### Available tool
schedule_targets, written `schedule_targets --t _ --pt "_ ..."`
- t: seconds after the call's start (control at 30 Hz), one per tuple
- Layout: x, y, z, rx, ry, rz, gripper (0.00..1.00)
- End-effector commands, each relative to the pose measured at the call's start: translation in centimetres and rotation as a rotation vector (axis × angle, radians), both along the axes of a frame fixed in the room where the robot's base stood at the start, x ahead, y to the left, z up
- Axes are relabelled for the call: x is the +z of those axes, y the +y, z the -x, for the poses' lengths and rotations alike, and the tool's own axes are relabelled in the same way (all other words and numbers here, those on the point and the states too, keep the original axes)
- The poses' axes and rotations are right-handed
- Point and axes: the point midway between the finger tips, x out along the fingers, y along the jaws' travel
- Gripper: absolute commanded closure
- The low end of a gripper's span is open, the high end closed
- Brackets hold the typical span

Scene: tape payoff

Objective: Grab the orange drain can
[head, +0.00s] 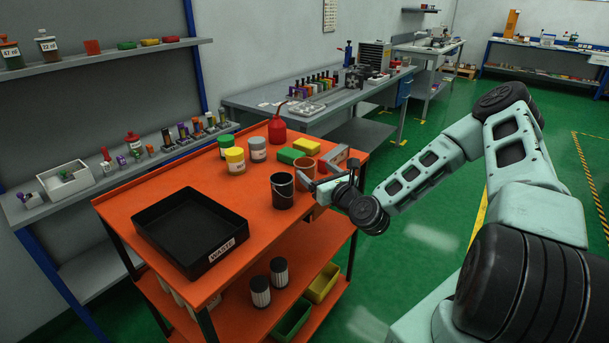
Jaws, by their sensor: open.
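The orange drain can (305,166), a small open-topped can, stands upright on the orange cart top near its right edge. My gripper (317,171) is at the cart's right edge, just right of the can. Its jaws are open, with one finger on the far side and one on the near side. The near finger covers part of the can's lower side. I cannot tell whether the can is between the fingertips or whether they touch it.
A black bucket (282,192) stands close in front of the can. Green (290,156) and yellow (307,146) sponges lie behind it. A red oil can (277,130), several jars and a black waste tray (190,231) share the cart top (245,205).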

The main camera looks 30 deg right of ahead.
Motion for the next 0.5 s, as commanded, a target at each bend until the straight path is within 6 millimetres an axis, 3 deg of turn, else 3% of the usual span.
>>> schedule_targets --t 0.1,0.37,0.5 --pt "0.1 0.0 -1.7 0.001 0.000 0.001 0.24" --pt "0.1 0.2 -3.5 0.003 0.001 0.001 0.24" --pt "0.1 0.7 -5.7 0.003 0.001 0.002 0.24"
